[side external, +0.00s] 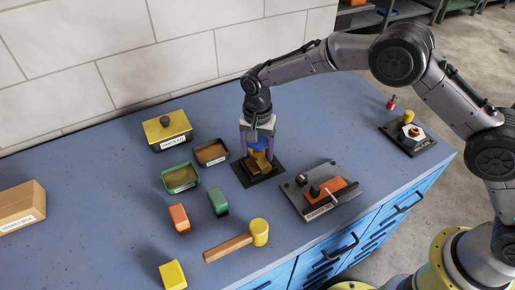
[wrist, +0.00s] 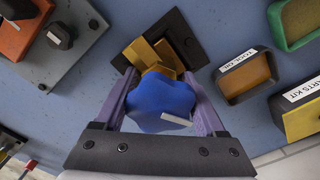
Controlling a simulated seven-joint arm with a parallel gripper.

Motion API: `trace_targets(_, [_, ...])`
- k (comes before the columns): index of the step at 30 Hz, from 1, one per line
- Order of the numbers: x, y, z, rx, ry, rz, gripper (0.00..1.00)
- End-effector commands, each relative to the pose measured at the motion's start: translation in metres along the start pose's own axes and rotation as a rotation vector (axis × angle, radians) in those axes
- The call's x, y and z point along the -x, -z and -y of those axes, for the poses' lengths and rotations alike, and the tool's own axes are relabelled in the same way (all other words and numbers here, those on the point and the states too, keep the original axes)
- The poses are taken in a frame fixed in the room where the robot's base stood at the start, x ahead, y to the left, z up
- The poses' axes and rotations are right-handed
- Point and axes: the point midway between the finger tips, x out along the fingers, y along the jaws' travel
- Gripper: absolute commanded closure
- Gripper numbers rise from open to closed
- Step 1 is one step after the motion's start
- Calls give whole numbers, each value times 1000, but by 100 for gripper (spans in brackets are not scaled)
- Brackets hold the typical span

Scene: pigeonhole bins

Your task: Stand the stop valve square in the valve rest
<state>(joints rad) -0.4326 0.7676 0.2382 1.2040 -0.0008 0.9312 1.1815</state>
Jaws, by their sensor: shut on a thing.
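The stop valve has a blue handwheel (wrist: 160,102) and a brass body; the blue also shows in the side external view (side external: 259,145). My gripper (side external: 258,152) points down and is shut on the valve, with one finger on each side of it in the wrist view (wrist: 160,82). The valve is directly at the rest's blocks. The handwheel and fingers hide its lower end, so I cannot tell whether it is seated or square.
A brown tray (side external: 211,153), green tray (side external: 180,178) and yellow-lidded box (side external: 168,129) stand left of the rest. A grey fixture plate (side external: 297,196) lies at its right. Orange (side external: 179,217) and green (side external: 218,202) blocks and a mallet (side external: 259,233) lie in front.

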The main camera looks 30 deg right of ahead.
Motion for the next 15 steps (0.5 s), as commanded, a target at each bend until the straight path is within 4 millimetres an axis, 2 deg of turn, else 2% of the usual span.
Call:
trace_targets(12, [-4,0,1,0,5,-2,100])
trace_targets(13, [-3,1,1,0,5,-2,22])
trace_targets(15, [-4,0,1,0,4,-2,9])
